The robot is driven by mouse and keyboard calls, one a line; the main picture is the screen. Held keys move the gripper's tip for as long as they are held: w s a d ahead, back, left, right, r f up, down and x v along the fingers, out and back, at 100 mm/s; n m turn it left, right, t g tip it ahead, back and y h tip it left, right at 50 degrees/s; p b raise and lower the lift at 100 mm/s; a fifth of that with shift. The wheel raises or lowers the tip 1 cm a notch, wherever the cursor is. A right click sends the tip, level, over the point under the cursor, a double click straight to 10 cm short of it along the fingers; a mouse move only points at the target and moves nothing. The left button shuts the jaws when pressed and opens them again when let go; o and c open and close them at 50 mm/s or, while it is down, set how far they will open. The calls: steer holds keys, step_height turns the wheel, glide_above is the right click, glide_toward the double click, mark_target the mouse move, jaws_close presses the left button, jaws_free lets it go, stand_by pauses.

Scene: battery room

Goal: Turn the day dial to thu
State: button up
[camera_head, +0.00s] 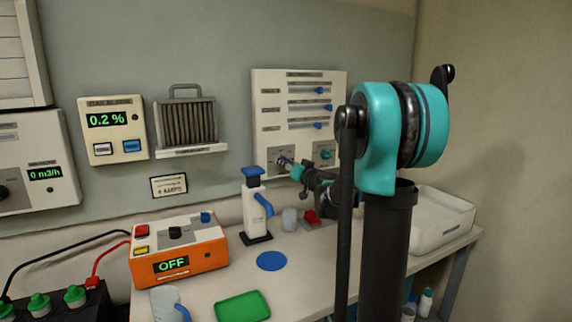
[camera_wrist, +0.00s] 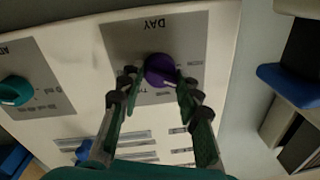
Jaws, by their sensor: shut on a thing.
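The purple day dial (camera_wrist: 158,70) sits on a grey plate (camera_wrist: 187,33) marked DAY, which appears upside down in the wrist view. My gripper (camera_wrist: 160,78) is shut on the dial, one finger on each side of it. The day labels around the dial are too small or covered to read, so its setting cannot be told. In the head view, my gripper (camera_head: 287,163) reaches the lower left of the white wall panel (camera_head: 261,90), and the dial there is mostly hidden by it.
A teal dial (camera_wrist: 14,90) sits beside the day dial on the same panel, with several blue-knobbed sliders above them (camera_head: 318,107).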

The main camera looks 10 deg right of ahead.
steer(key=shift+s+f+m+t+h, duration=0.15)
steer(key=shift+m+h, duration=0.15)
steer(key=shift+m, duration=3.35)
steer(key=shift+w+f+m+t+h, duration=0.1)
steer(key=shift+m+h, duration=0.2)
steer(key=shift+m, duration=3.4)
steer(key=shift+s+f+m+t+h, duration=0.15)
steer(key=shift+m+h, duration=0.15)
steer(key=shift+m, duration=3.35)
steer(key=shift+w+r, duration=0.1)
steer(key=o, duration=1.1)
steer(key=shift+o, duration=0.2)
steer(key=v, duration=1.2)
